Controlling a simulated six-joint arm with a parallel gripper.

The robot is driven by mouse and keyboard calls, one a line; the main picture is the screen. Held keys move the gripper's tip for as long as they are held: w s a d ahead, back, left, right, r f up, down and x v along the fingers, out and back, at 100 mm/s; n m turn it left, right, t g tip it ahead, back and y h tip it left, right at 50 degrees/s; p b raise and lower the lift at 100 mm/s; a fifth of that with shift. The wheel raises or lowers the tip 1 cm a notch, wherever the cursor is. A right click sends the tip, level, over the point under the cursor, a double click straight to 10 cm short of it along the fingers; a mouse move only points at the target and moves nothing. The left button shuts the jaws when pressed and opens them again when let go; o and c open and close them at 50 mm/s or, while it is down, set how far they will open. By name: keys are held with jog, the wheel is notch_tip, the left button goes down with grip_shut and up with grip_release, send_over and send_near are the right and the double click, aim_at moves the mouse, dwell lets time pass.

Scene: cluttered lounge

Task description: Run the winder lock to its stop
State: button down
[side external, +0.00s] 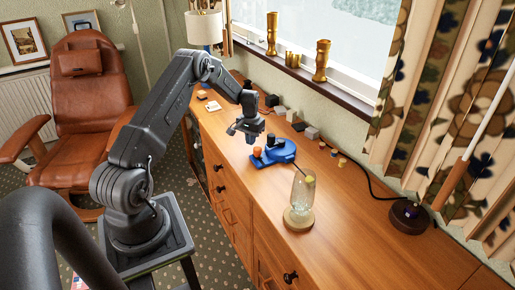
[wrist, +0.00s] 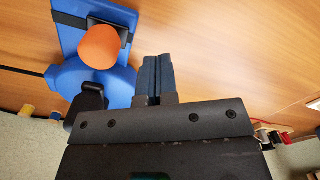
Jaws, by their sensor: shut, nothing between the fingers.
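The winder (side external: 279,153) is a blue device on the wooden sideboard, with an orange knob (side external: 257,152) at its left and a black upright part (side external: 270,140) beside it. In the wrist view the blue body (wrist: 118,82) fills the upper left. There the round orange knob (wrist: 101,46) sits by a dark slot in a blue plate, and a black part (wrist: 90,98) stands nearer. Which part is the lock is not clear. My gripper (side external: 249,138) is above the device's left end. Its fingers (wrist: 152,72) are together and empty, apart from the orange knob in the picture.
A glass jar on a round wooden base (side external: 299,218) stands nearer on the sideboard (side external: 344,238). Grey and black blocks (side external: 292,115) line the wall side. Small colored pieces (side external: 334,153) and a dark cable lie right of the winder.

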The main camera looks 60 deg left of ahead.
jog(key=shift+d, duration=0.1)
dwell(0.3)
jog(key=shift+d, duration=0.35)
jog(key=shift+d, duration=0.4)
jog(key=shift+d, duration=0.2)
jog(key=shift+a, duration=0.1)
jog(key=shift+a, duration=0.7)
notch_tip(320, 180, up, 7)
dwell(0.4)
